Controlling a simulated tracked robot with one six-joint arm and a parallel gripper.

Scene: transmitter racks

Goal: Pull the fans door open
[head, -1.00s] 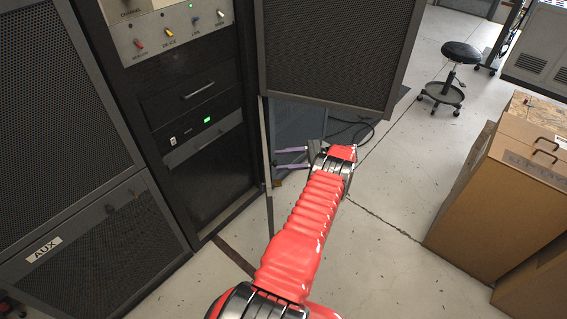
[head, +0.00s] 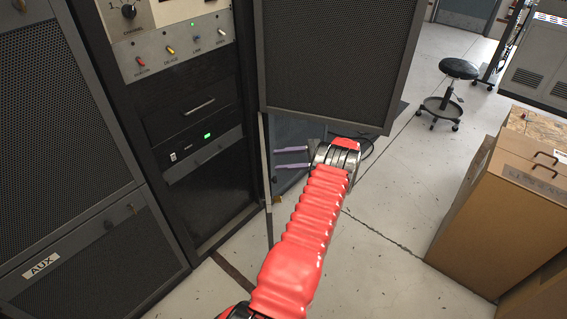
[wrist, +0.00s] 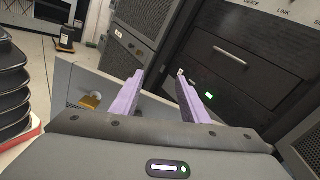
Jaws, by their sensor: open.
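No door in view reads "fans". A narrow lower door (head: 266,160) stands swung out from the middle rack and shows nearly edge-on in the head view. In the wrist view a pale grey panel (wrist: 66,84) with a yellow latch-like part (wrist: 91,101) lies beyond the fingers; it looks like this door. My gripper (head: 277,158) is open, its lavender fingers pointing left toward the door. In the wrist view my gripper (wrist: 160,76) has nothing between its fingertips. Contact with the panel cannot be told. My red arm hides part of the door's lower area.
A large mesh door (head: 335,60) stands open above my gripper. The AUX cabinet (head: 85,255) is at left. A cardboard box (head: 500,200) and a black stool (head: 450,90) stand at right. Floor between arm and box is clear; a cable (head: 365,140) lies behind the arm.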

